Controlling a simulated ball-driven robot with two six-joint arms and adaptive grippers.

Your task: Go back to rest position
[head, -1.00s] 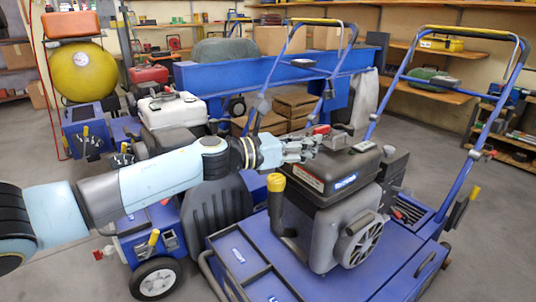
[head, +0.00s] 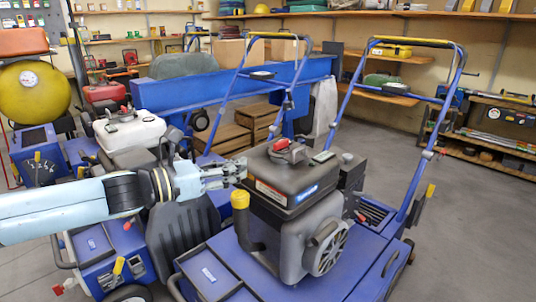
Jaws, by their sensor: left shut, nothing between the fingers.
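My left gripper (head: 238,172) reaches in from the left in the head view. Its fingers look closed and hold nothing visible. It is just left of the black engine top (head: 291,172) of the nearest blue aerator (head: 345,235). Whether the fingertips touch the engine housing I cannot tell. A red-handled item (head: 286,149) sits on the engine top, clear of the fingers. My right gripper is out of view.
A yellow-capped pipe (head: 240,200) stands just below my gripper. Other blue machines with a white tank (head: 130,129) are on the left. A blue beam (head: 230,85) and tall handlebars (head: 372,95) rise behind. Open floor (head: 460,225) lies to the right.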

